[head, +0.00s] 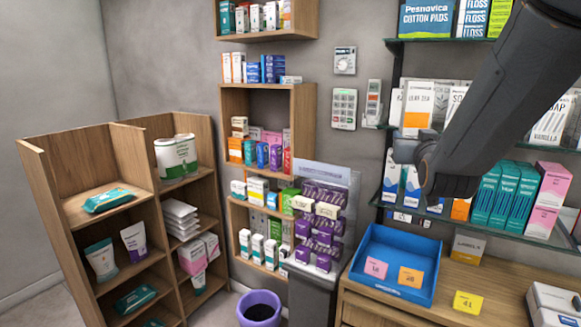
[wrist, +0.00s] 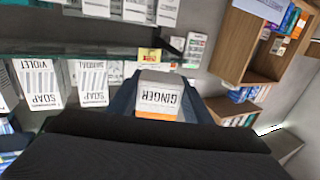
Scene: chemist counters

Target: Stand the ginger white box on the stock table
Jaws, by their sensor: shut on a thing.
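The ginger box (wrist: 160,97) is white with an orange band and reads GINGER upside down in the wrist view. My gripper (wrist: 160,100) is shut on it, one dark finger on each side. In the head view my gripper (head: 408,150) is in front of the glass shelves at right. A white and orange box (head: 418,95) shows just above it; I cannot tell for sure whether this is the held one. A wooden table (head: 500,285) stands at lower right; no label shows whether it is the stock table.
On the table are a blue tray (head: 385,243) with cards, a yellow card (head: 467,302) and a white box (head: 553,303). Boxes crowd the glass shelves (head: 490,222). A purple display (head: 318,225) and a bin (head: 259,310) stand left of the table.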

